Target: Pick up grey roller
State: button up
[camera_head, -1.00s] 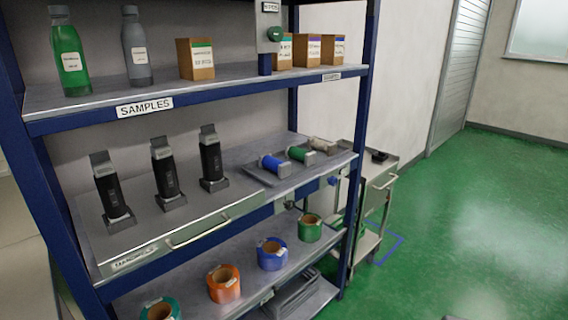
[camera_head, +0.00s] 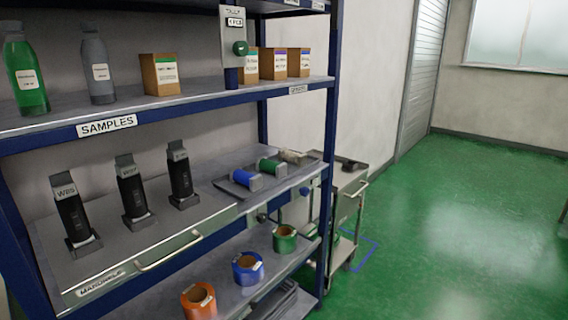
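Three small rollers lie in a row on a shallow grey tray (camera_head: 228,186) on the middle shelf, at its right end. The pale grey roller (camera_head: 292,157) is the farthest back and rightmost. It lies on its side and looks partly hidden by the green roller (camera_head: 270,167) in front of it. The blue roller (camera_head: 244,180) is nearest. My gripper is not in this view.
Several dark upright devices (camera_head: 131,192) stand left of the tray. A blue shelf post (camera_head: 329,130) rises just right of it. The upper shelf (camera_head: 200,104) overhangs with bottles and boxes. A metal cart (camera_head: 345,187) stands behind; green floor (camera_head: 450,220) is open at right.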

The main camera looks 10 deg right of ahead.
aim_at(300, 159)
jog(key=i+l+u, duration=0.15)
jog(key=i+l, duration=0.15)
jog(key=i+l+u, duration=0.35)
jog(key=i+l, duration=0.2)
jog(key=l, duration=0.2)
jog(key=i+l+u, duration=0.15)
jog(key=l, duration=0.25)
jog(key=i+l+u, duration=0.2)
jog(key=i+l, duration=0.15)
jog(key=i+l+u, duration=0.15)
jog(key=l, duration=0.4)
jog(key=i+l+u, duration=0.15)
jog(key=l, duration=0.35)
jog(key=i+l+u, duration=0.2)
jog(key=l, duration=0.3)
